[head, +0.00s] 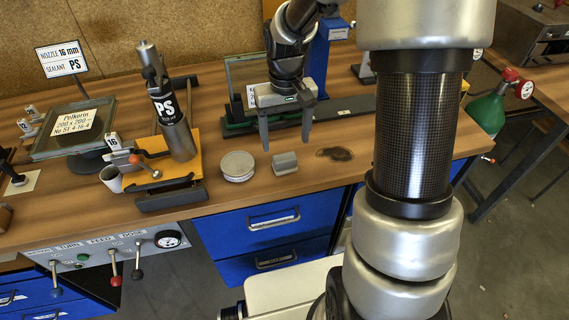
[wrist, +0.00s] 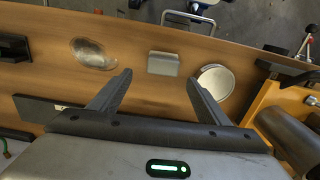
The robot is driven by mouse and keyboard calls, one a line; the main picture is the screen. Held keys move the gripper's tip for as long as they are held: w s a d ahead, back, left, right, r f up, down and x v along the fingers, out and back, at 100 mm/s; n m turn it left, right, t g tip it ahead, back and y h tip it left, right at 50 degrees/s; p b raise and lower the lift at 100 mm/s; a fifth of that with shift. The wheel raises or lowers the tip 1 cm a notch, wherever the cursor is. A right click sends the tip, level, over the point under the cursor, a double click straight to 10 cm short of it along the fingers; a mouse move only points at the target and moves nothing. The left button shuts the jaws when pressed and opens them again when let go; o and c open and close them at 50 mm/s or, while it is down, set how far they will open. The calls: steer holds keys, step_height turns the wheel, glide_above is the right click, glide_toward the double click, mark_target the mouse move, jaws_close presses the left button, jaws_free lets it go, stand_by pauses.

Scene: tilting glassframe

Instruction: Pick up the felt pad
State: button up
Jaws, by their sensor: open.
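The felt pad (head: 285,163) appears to be the small grey block lying on the wooden bench near its front edge. It also shows in the wrist view (wrist: 163,63), just beyond and between my fingertips. My gripper (head: 286,144) points down above the bench, behind the pad in the head view. In the wrist view my gripper (wrist: 159,76) has its two fingers wide apart with nothing between them. The pad is not touched, and none of it is hidden by the fingers.
A round lidded tin (head: 237,166) stands just left of the pad. A dark glossy patch (head: 335,154) lies to its right. A framed glass pane (head: 270,80) stands behind my gripper.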

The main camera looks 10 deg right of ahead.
mark_target(284, 156)
step_height(284, 156, down, 2)
steer(key=shift+f, duration=0.1)
steer(key=shift+s+a+f+b, duration=0.1)
steer(key=shift+a+f+b, duration=0.1)
steer(key=shift+f, duration=1.15)
steer(key=shift+s+a+f+b, duration=0.1)
steer(key=shift+f+b, duration=0.1)
steer(key=shift+f, duration=1.1)
steer(key=c, duration=1.1)
